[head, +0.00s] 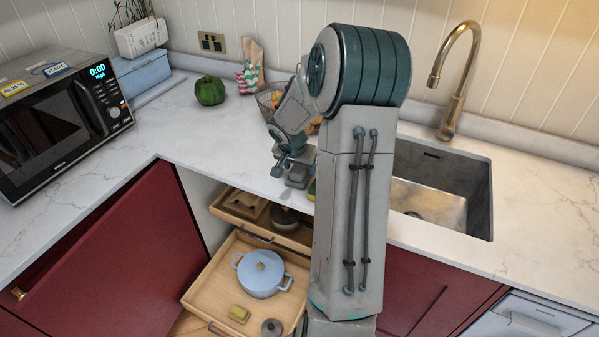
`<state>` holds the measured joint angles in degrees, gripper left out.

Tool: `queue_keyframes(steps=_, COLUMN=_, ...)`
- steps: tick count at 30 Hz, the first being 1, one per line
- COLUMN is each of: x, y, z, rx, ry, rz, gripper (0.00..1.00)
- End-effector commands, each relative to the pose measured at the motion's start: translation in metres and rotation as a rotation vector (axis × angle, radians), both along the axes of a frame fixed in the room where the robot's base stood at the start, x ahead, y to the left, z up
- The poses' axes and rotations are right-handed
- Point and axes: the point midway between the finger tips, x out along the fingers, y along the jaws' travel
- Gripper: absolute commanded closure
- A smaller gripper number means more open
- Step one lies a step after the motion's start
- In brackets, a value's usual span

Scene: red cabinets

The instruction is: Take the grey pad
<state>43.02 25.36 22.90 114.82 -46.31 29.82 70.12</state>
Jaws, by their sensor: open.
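A small grey block (298,177), which looks like the grey pad, is at the front edge of the white counter in the head view. It is partly hidden by my arm. My gripper (285,165) is open and points down just above and to the left of the block. I cannot tell whether its fingers touch the block.
A sink (440,190) with a brass tap (458,80) is at right. A green pepper (209,90) and microwave (62,118) stand left. Counter between is clear.

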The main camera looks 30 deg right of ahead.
Motion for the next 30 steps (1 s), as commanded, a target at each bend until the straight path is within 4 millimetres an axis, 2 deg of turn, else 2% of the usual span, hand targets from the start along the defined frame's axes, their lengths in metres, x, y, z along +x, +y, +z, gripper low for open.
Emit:
queue_keyframes(steps=8, x=0.001, y=-0.001, z=-0.003, rx=-0.001, ry=-0.001, rz=0.000, gripper=0.38)
queue_keyframes(steps=9, x=0.001, y=-0.001, z=-0.003, rx=-0.001, ry=-0.001, rz=0.000, gripper=0.44)
queue_keyframes(steps=14, x=0.001, y=-0.001, z=-0.003, rx=-0.001, ry=-0.001, rz=0.000, gripper=0.87)
queue_keyframes(steps=24, x=0.001, y=-0.001, z=-0.001, rx=-0.002, ry=-0.001, rz=0.000, gripper=0.87)
queue_keyframes(steps=30, x=0.001, y=-0.002, z=0.013, rx=-0.003, ry=-0.004, rz=-0.001, gripper=0.87)
